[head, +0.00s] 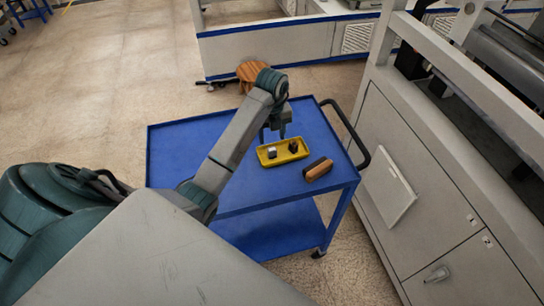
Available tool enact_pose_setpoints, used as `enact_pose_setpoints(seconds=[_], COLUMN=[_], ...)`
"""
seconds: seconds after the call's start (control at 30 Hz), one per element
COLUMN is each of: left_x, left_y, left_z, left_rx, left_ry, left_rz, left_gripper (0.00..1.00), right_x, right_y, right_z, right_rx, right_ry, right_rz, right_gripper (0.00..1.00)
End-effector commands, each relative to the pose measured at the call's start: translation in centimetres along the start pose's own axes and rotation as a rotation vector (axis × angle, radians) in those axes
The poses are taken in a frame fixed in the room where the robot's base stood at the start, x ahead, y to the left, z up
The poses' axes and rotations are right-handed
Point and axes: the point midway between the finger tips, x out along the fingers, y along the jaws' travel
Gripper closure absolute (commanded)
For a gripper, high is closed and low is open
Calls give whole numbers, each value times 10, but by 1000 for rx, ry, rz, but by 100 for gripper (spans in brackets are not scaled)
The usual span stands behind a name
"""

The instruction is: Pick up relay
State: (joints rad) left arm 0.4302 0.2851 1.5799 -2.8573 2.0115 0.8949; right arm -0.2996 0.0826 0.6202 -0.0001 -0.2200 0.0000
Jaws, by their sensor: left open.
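A yellow tray (262,161) lies on the blue cart and holds two small parts. One is a pale and dark block (272,153) at the tray's left. The other is a dark, nearly black part (293,147) at its right. I cannot tell for sure which of them is the relay. My left gripper (273,136) points down over the back edge of the tray, open, with nothing visible between its fingers. It appears above the parts, apart from them. My right gripper is not in view.
A wood-handled brush (318,169) lies right of the tray. The blue cart (175,150) has bare top at left and a black handle (350,135) at right. A grey machine cabinet (385,165) stands close at right. A wooden stool (248,72) is behind the cart.

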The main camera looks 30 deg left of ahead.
Motion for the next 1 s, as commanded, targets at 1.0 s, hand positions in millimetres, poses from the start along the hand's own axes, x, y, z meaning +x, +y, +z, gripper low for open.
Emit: enact_pose_setpoints(seconds=[1.0], left_x=[80], left_y=[-3], left_z=[6], left_rx=[2], left_ry=[0], left_rz=[-3], left_gripper=[49], right_x=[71], right_y=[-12], right_z=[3], right_rx=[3], right_ry=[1], right_rz=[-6], right_gripper=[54])
